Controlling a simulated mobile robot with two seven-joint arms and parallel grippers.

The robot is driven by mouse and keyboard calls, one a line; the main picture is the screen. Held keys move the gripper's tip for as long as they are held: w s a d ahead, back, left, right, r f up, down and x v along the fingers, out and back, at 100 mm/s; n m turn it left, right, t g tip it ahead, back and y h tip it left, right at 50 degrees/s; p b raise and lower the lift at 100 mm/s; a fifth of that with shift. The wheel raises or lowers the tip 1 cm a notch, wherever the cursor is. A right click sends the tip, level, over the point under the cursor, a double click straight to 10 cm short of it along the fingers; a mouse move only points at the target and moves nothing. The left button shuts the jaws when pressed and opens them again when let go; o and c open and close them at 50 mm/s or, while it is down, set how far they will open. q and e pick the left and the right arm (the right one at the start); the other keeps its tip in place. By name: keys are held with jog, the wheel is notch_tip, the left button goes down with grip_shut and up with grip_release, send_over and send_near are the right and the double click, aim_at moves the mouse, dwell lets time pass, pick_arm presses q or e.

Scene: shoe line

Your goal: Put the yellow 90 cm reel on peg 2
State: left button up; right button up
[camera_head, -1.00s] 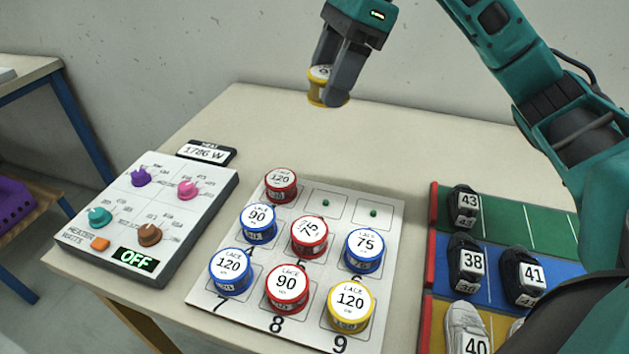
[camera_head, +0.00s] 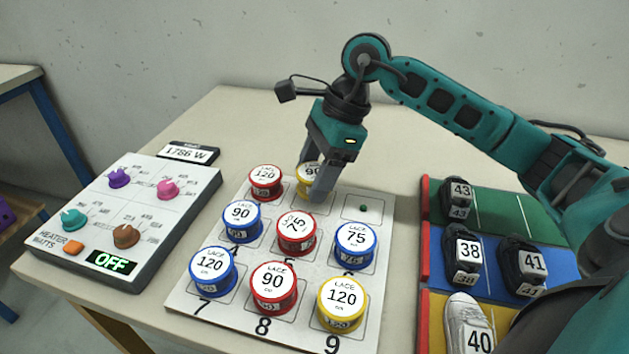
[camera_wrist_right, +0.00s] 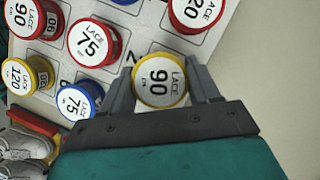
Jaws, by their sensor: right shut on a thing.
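The yellow 90 cm reel (camera_head: 306,176) is between the fingers of my right gripper (camera_head: 318,180), at the top middle place of the white peg board (camera_head: 190,302). In the right wrist view the yellow reel (camera_wrist_right: 160,80) sits label-up between the two fingers of the right gripper (camera_wrist_right: 160,88), which is shut on it. The reel looks low over the board, at the peg 2 place; its underside and that peg are hidden, so I cannot tell whether it is seated. My left gripper is not in view.
A red 120 reel (camera_head: 266,181) stands just left of the yellow reel, and a red 75 reel (camera_head: 296,233) stands in front. The peg at the top right (camera_head: 363,208) is bare. A heater panel (camera_head: 135,215) lies left; a shoe rack (camera_head: 508,215) lies right.

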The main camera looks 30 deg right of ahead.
jog(key=shift+f, duration=0.8)
jog(key=shift+f+b, duration=0.5)
jog(key=o, duration=1.1)
jog(key=shift+c, duration=0.2)
jog(key=shift+r, duration=0.15)
